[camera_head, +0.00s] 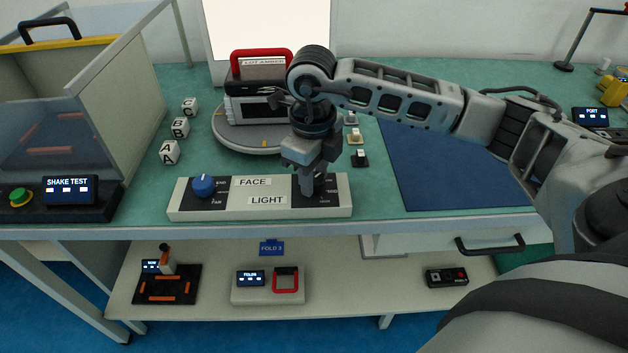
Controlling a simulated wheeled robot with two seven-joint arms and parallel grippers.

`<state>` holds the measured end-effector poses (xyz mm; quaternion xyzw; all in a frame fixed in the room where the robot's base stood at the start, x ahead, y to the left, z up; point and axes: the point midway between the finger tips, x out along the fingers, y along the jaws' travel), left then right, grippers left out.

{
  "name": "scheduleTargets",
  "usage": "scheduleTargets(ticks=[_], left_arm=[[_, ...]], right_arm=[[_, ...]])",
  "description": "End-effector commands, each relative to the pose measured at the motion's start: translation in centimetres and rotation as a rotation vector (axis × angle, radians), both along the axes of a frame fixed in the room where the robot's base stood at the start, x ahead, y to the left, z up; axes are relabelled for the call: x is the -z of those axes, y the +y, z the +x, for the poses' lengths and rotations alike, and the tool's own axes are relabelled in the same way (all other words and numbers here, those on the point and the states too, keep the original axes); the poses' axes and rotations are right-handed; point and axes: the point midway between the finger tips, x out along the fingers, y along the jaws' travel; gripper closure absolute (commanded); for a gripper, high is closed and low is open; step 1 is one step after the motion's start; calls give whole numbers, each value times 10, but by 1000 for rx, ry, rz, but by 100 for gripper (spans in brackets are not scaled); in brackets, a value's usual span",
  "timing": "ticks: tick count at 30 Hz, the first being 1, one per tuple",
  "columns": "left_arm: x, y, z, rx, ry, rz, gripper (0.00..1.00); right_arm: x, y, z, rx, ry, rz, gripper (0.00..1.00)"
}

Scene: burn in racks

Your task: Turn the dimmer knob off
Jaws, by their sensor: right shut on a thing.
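A low white control panel (225,209) lies near the front edge of the green table. A blue knob (203,186) on a dark plate sits at its left end, beside the label "FACE". The label "LIGHT" (268,200) stands just left of a second dark plate at the panel's right end. My right gripper (314,192) points down at this right plate, fingers shut on the dimmer knob there. The fingers hide the knob, so its angle cannot be seen. My left gripper is not in view.
Behind the panel, a dark device with a red handle (262,54) stands on a round turntable (230,140). Letter cubes (180,128) stand to its left. A shake test box with a green button (20,197) is at far left. A blue mat (440,170) lies right, partly under my arm.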

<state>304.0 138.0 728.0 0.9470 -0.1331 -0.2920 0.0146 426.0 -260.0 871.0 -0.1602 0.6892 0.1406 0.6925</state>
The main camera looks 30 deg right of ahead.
Motion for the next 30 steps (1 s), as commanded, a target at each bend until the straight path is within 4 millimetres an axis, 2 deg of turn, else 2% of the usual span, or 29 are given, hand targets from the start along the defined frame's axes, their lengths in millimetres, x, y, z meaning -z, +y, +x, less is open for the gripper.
scheduleTargets(ticks=[3, 18, 30], left_arm=[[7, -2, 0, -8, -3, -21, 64], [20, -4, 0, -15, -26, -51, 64], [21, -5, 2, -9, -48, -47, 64]], right_arm=[[2, 0, 1, -110, -6, -1, 89], [1, -1, 0, -549, -6, -1, 89], [-1, -1, 0, -735, -6, -1, 89]])
